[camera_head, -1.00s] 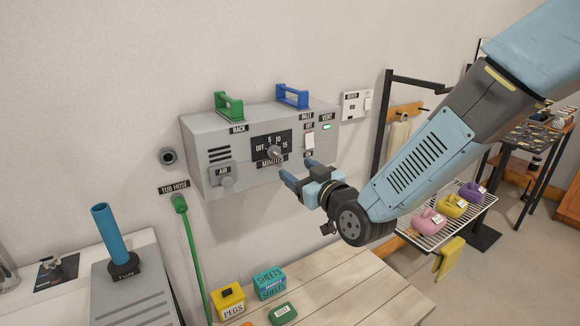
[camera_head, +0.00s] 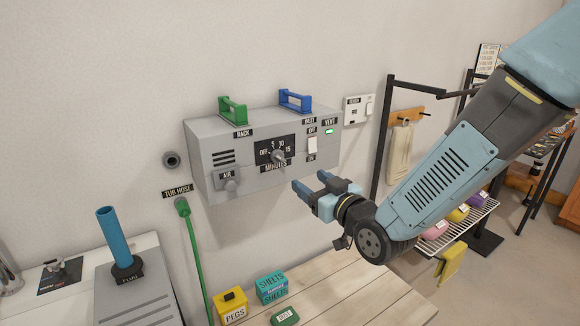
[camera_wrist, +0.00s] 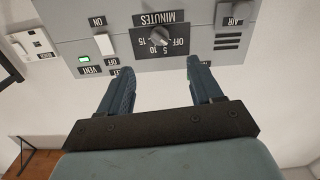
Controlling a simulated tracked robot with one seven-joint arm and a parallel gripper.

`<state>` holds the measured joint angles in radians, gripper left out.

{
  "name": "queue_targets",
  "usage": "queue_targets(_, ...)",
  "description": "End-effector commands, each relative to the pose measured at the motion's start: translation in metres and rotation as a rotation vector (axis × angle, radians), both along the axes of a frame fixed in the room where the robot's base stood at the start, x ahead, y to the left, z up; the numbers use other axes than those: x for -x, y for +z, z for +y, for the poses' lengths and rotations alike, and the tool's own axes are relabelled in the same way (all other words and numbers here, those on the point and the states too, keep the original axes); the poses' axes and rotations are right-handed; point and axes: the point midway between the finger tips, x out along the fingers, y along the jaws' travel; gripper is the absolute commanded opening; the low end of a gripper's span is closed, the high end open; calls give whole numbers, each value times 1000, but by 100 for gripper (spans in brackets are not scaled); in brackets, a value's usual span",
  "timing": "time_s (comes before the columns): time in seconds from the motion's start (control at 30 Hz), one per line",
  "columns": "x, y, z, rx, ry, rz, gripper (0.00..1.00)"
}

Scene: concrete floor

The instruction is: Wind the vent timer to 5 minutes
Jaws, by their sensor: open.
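The vent timer knob (camera_head: 279,155) is a small grey knob on a black dial plate marked OFF, 5, 10, 15 and MINUTES, on the front of the grey wall box (camera_head: 205,180). It also shows, upside down, in the wrist view (camera_wrist: 160,37). I cannot tell for certain which mark it points at. My gripper (camera_head: 311,181) is open and empty, below and to the right of the knob in the head view and apart from it. In the wrist view my two fingers (camera_wrist: 159,68) stand either side of the knob's line, short of the panel.
A green VENT light (camera_head: 329,131) is lit beside a white switch (camera_head: 312,145). An AIR knob (camera_head: 232,185) sits left of the dial. Green (camera_head: 232,110) and blue (camera_head: 295,101) handles top the box. A wooden bench (camera_head: 350,290) with small boxes lies below.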

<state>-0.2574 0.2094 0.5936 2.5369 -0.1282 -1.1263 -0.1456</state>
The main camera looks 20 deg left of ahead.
Motion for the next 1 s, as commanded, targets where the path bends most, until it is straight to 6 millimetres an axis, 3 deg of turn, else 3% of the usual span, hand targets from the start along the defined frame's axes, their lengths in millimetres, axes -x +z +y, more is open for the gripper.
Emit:
queue_targets(0.5, -4, 1, 4, -52, -1, 66, 65)
queue_targets(1.0, -51, 0, 70, -51, -2, 68, 65)
